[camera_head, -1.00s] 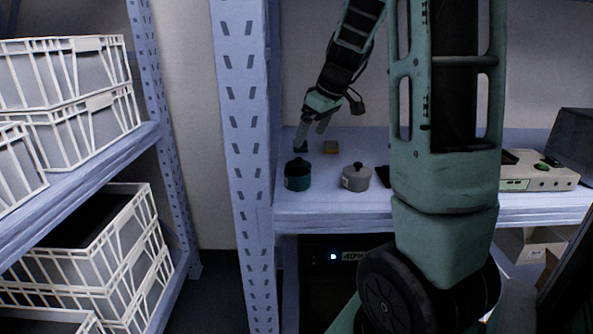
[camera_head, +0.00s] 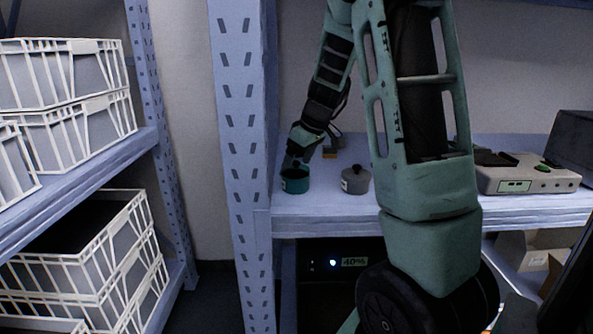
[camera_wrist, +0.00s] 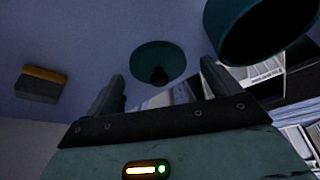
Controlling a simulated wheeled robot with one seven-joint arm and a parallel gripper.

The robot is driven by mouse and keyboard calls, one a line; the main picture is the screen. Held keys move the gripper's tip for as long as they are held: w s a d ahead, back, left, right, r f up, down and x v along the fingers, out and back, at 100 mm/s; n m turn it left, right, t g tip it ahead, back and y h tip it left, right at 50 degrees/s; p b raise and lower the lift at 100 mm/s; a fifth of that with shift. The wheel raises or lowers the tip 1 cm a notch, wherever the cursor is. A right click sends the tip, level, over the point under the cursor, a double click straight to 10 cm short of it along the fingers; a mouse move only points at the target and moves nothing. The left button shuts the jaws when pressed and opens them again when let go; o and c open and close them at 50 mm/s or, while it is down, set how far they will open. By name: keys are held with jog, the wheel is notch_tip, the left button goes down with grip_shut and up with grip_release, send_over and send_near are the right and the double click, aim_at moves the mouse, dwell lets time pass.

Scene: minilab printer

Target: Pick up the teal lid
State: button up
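The teal lid (camera_wrist: 145,58) is a round disc with a dark knob, lying on the shelf surface in the wrist view. It sits ahead of and between the two fingers, apart from them. In the head view I cannot make it out clearly near the fingers. My gripper (camera_wrist: 163,70) is open and empty in the wrist view. In the head view my gripper (camera_head: 300,158) points down just behind the teal pot. The teal pot (camera_head: 295,184) stands uncovered at the shelf's left end; its dark opening (camera_wrist: 262,28) shows at the wrist view's upper right.
A grey lidded pot (camera_head: 355,184) stands right of the teal pot. An orange-topped block (camera_head: 330,153) lies behind; it also shows in the wrist view (camera_wrist: 38,86). A blue rack post (camera_head: 237,130) rises close on the left. A beige device (camera_head: 525,178) stands farther right.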

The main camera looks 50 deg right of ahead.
jog(key=c, duration=1)
